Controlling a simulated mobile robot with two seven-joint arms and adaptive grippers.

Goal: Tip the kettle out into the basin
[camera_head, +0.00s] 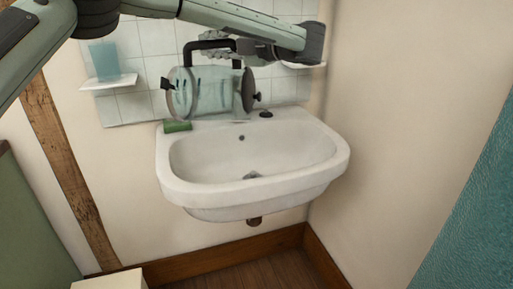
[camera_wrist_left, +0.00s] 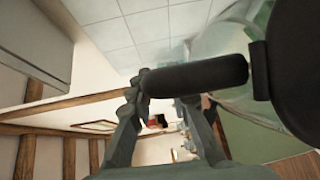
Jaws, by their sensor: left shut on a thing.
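A clear glass kettle (camera_head: 208,92) with black ends and a black handle (camera_head: 195,46) is in the air above the back rim of the white basin (camera_head: 335,160). It is turned on its side, with a black knobbed end at the right. My left gripper (camera_head: 222,48) is shut on the handle, which runs between the fingers in the left wrist view (camera_wrist_left: 205,76). The basin bowl looks empty, with its drain showing. I see no stream of water. My right gripper is not in view.
A green sponge or soap (camera_head: 177,126) lies on the basin's back left rim, and a small black item (camera_head: 266,114) on its back right rim. A blue cup (camera_head: 103,60) stands on a white wall shelf (camera_head: 110,82) at left. A wall stands close at the basin's right.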

